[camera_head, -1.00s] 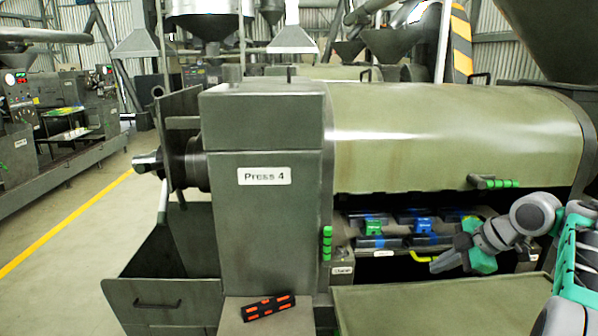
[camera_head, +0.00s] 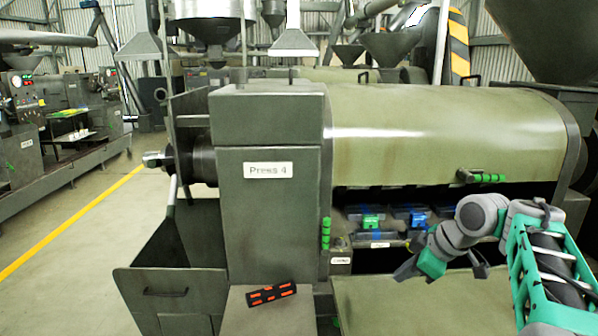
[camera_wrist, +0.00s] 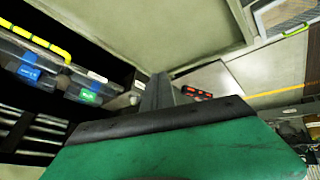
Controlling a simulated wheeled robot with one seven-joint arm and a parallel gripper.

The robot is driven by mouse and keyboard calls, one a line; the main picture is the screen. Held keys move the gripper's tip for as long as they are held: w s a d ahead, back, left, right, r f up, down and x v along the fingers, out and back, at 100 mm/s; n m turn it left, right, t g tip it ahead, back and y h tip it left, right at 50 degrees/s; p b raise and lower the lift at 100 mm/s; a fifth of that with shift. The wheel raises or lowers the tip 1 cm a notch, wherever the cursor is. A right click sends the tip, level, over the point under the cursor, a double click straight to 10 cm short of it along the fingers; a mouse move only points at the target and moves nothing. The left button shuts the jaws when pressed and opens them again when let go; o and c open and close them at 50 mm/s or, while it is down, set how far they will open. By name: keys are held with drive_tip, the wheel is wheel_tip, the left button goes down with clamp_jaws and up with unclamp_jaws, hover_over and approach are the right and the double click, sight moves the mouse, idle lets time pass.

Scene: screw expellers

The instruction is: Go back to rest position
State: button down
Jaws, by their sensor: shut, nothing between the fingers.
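My gripper (camera_head: 407,270) is at the right of the head view, in front of the lower opening of Press 4 (camera_head: 268,190). It is shut and empty, and its fingers point to the left. In the wrist view my gripper (camera_wrist: 158,92) shows as dark fingers beyond a green body. The arm is bent at the right side of the head view, partly covering the press's lower right part.
Blue and green labelled units (camera_head: 370,222) sit in the opening under the large cover (camera_head: 440,135). A flat tray top (camera_head: 400,305) lies below the arm. A black and orange object (camera_head: 271,293) rests on a ledge. Open floor (camera_head: 75,235) lies left.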

drive_tip(key=s+a+f+m, duration=0.1)
drive_tip(key=s+a+m, duration=0.1)
drive_tip(key=s+a, duration=0.1)
drive_tip(key=s+a+f+m+h, duration=0.1)
drive_tip(key=s+a+f+m, duration=0.1)
drive_tip(key=s+a+m, duration=0.1)
drive_tip(key=s+a+f+m+g+h, duration=0.1)
drive_tip(key=s+a+f+m, duration=0.1)
drive_tip(key=s, duration=0.3)
drive_tip(key=shift+s+a+f, duration=0.15)
drive_tip(key=shift+s+a, duration=0.05)
drive_tip(key=shift+a, duration=0.5)
drive_tip(key=s+f+m+h, duration=0.2)
drive_tip(key=s+f+m, duration=0.3)
drive_tip(key=s, duration=0.4)
drive_tip(key=shift+s+d+f+g, duration=0.3)
drive_tip(key=shift+s+d+f, duration=0.1)
drive_tip(key=shift+f, duration=0.2)
